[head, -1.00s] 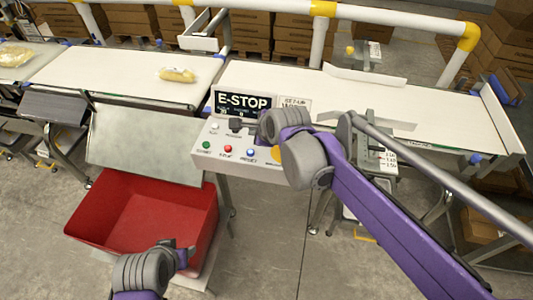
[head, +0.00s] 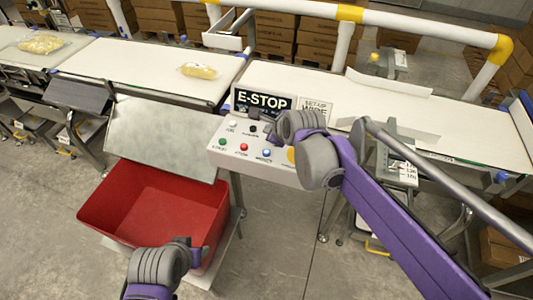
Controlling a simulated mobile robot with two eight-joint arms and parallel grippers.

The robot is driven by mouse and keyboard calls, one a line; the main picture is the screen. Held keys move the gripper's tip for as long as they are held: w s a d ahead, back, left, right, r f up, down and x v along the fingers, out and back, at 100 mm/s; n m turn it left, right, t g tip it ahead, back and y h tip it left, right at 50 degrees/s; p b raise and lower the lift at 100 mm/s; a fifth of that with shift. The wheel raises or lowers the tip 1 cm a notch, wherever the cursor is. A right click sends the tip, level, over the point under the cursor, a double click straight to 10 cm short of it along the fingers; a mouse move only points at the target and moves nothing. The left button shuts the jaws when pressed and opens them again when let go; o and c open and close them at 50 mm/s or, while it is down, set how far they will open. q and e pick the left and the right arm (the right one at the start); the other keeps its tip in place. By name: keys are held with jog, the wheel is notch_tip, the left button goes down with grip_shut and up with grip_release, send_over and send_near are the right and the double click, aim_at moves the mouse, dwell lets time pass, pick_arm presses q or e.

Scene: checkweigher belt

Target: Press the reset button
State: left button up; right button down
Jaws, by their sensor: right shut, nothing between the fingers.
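The control box (head: 226,158) has a sloped white panel below a black E-STOP display (head: 264,103). Its front row shows a green button (head: 222,142), a red button (head: 243,147), a blue button (head: 266,153) and a yellow one (head: 291,156) partly hidden by my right wrist. A white button (head: 232,124) is at the upper left. The small labels are too blurred to read surely. My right gripper (head: 264,128) is shut and empty over the panel's upper part, behind the blue button; contact cannot be told. My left gripper (head: 193,251) is low, in front of the red bin; its jaws are unclear.
A red bin (head: 205,215) stands left of the box, under a grey metal chute (head: 160,140). White conveyor belts (head: 150,70) run behind, with bagged goods (head: 198,70) on them. A white and yellow rail (head: 400,25) crosses the back. The floor in front is clear.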

jog(key=b, duration=0.3)
send_over(269, 155)
notch_tip(269, 155, down, 5)
jog(key=shift+f, duration=0.15)
jog(key=shift+f+b, duration=0.55)
jog(key=shift+f, duration=0.1)
dwell(1.2)
jog(key=shift+f, duration=0.4)
jog(key=shift+f+b, duration=0.4)
jog(key=shift+f, duration=0.1)
dwell(0.6)
jog(key=shift+r, duration=0.1)
jog(key=shift+r+p, duration=0.8)
